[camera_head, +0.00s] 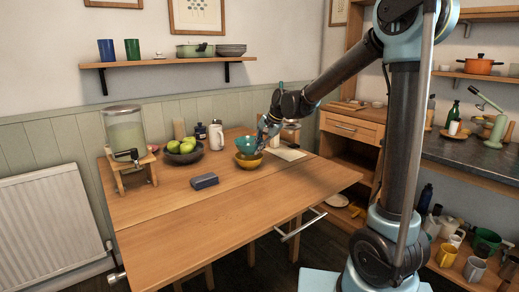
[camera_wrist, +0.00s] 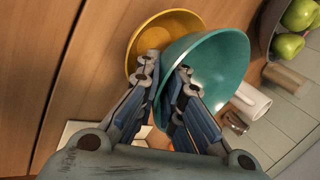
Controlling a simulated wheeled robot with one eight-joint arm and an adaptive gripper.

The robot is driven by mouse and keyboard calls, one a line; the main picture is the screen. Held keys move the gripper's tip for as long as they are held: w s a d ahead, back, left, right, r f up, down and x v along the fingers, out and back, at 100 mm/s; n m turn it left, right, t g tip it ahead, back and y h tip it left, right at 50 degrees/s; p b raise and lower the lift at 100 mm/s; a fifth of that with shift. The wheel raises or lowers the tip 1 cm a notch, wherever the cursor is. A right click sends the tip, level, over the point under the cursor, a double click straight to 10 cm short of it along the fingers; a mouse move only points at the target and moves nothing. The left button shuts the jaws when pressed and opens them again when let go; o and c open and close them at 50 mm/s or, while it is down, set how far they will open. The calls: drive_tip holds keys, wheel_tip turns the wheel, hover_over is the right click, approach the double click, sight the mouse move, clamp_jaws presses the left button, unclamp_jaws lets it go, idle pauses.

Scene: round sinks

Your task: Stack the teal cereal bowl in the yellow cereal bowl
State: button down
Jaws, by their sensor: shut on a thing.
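The teal cereal bowl (camera_wrist: 216,62) is in my gripper (camera_wrist: 168,72), with one finger on each side of its rim in the wrist view. The teal bowl also shows in the head view (camera_head: 244,143), just above the yellow bowl. The yellow cereal bowl (camera_wrist: 160,30) sits on the table, partly covered by the teal bowl and a finger. It also shows in the head view (camera_head: 247,162). The teal bowl overlaps the yellow bowl in both views and looks tilted in the wrist view. I cannot tell whether the two bowls touch.
A dark bowl of green apples (camera_head: 184,150) stands left of the bowls on the wooden table (camera_head: 220,215). A white canister (camera_head: 216,135) and a drink dispenser (camera_head: 125,135) stand further back and left. The table's front is clear.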

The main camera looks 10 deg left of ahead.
drive_tip(key=shift+f, duration=0.55)
drive_tip(key=c, duration=1.7)
unclamp_jaws()
drive_tip(key=shift+r, duration=0.1)
drive_tip(key=shift+r, duration=0.25)
drive_tip(key=shift+v, duration=6.3)
